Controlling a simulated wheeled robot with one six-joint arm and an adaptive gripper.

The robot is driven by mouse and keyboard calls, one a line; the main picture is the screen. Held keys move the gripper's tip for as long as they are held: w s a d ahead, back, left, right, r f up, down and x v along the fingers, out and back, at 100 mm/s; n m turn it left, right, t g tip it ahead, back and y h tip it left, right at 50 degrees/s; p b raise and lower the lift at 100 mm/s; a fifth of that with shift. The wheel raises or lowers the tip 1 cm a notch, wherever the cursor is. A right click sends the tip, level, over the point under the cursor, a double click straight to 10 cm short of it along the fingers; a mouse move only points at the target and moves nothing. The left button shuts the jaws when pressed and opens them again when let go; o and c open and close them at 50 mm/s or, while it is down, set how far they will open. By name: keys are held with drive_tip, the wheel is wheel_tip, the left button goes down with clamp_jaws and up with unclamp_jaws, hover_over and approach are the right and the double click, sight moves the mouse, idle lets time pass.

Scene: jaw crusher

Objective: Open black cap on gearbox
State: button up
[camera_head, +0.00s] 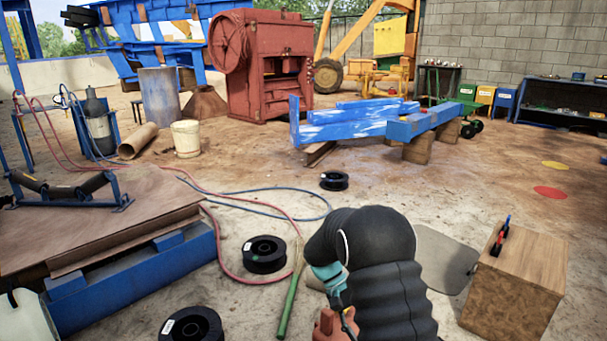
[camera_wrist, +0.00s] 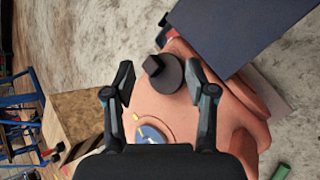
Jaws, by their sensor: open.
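The gearbox (camera_wrist: 225,112) is a rounded orange-red housing that fills the middle of the wrist view. Only a small part of it shows at the bottom of the head view (camera_head: 326,327), with my dark arm hiding the rest. The black cap (camera_wrist: 170,78) is a round disc with a square knob, seated on the upper part of the gearbox. My gripper (camera_wrist: 160,77) is open, with one finger to the left and one to the right of the cap in the picture. Both fingers look apart from the cap. The exact height between them is unclear.
A dark blue-grey panel (camera_wrist: 238,28) lies close beyond the cap. A blue round part (camera_wrist: 152,134) sits on the gearbox nearer my palm. Black spools (camera_head: 264,253) and hoses lie on the floor to the left.

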drive_tip(key=s+r+n+t+y, duration=0.1)
drive_tip(key=s+r+t+y, duration=0.5)
drive_tip(key=s+r+t, duration=0.6)
drive_tip(key=s+r, duration=1)
drive_tip(key=s, duration=0.3)
drive_tip(key=shift+s+d+r, duration=0.2)
drive_tip(key=shift+d+r, duration=0.1)
drive_tip(key=shift+d, duration=0.1)
